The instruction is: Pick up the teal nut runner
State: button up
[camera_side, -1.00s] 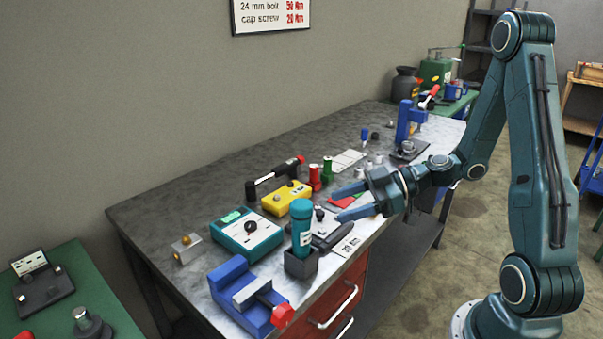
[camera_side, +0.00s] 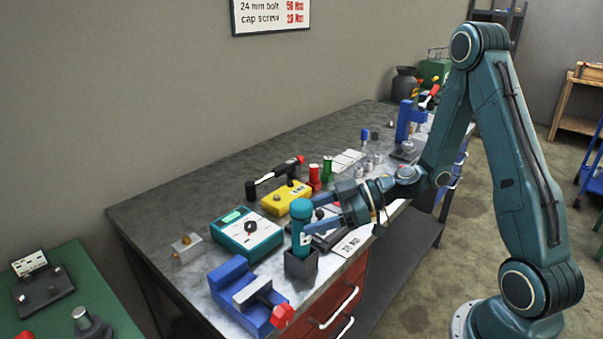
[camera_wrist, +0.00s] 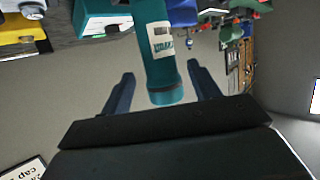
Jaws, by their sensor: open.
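The teal nut runner (camera_side: 302,230) stands upright in a dark square holder (camera_side: 301,266) near the front edge of the bench. It also shows in the wrist view (camera_wrist: 158,55), where its teal end lies between my two fingers. My gripper (camera_side: 312,218) is open and level, reaching in from the right, with its fingertips beside the nut runner's upper body. In the wrist view one blue finger is on each side of the nut runner, with a gap on both sides. I see no contact.
A blue vise (camera_side: 240,290) with a red knob stands in front of the holder. A teal meter box (camera_side: 247,235) is to the left, and a yellow box (camera_side: 288,196) is behind. A black tool and a white label card (camera_side: 350,243) lie close under my gripper.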

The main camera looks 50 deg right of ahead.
aim_at(293, 247)
jog(key=shift+a, duration=0.1)
jog(key=shift+x, duration=2.5)
jog(key=shift+f, duration=0.15)
grip_shut()
jog(key=shift+r, duration=0.25)
notch_tip(293, 247, up, 20)
jog(key=shift+f, duration=0.15)
